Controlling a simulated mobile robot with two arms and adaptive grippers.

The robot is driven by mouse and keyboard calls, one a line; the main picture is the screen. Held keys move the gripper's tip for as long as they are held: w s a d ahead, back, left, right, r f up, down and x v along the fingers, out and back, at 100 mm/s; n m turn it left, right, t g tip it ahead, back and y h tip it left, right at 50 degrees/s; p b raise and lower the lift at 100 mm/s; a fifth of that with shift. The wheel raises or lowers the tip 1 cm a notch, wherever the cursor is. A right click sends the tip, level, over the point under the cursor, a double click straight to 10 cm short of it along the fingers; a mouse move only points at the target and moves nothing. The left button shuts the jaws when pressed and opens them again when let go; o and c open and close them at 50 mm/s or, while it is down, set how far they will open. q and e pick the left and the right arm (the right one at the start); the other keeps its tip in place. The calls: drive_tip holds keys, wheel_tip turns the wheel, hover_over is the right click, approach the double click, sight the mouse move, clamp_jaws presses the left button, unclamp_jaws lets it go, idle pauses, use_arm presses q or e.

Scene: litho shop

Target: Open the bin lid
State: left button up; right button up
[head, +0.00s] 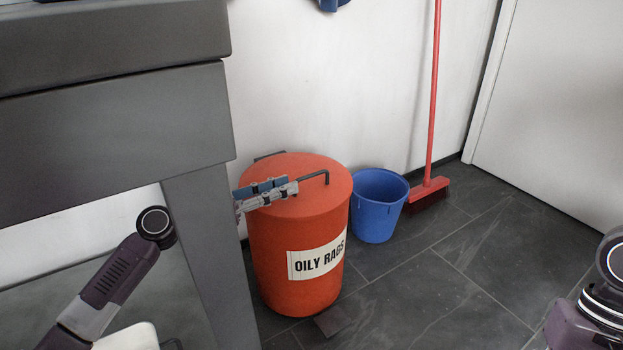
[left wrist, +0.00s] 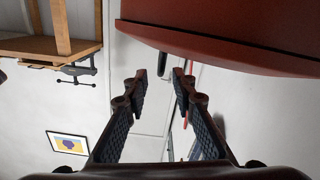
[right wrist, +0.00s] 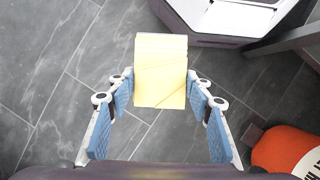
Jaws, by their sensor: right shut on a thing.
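The orange-red bin (head: 295,250) labelled OILY RAGS stands on the floor with its round lid (head: 310,200) down. A black bent handle (head: 327,175) rises from the lid. My left gripper (head: 288,187) is over the lid's left part, fingers pointing right towards the handle. In the left wrist view the left gripper (left wrist: 161,78) is open, with the lid's red edge (left wrist: 230,52) above it and a dark bar (left wrist: 162,63) between and beyond the tips. My right gripper (right wrist: 160,85) is shut on a yellow layered block (right wrist: 160,70), well away from the bin.
A blue bucket (head: 378,215) stands right of the bin, and a red broom (head: 430,190) leans on the wall beyond. A grey bench (head: 110,130) with a leg (head: 200,240) is close on the left. The tiled floor (head: 440,290) in front is clear.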

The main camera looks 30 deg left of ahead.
sight(323, 173)
use_arm(q)
drive_tip(key=shift+b+x, duration=0.6)
drive_tip(key=shift+x, duration=3.2)
drive_tip(key=shift+c, duration=0.4)
clamp_jaws()
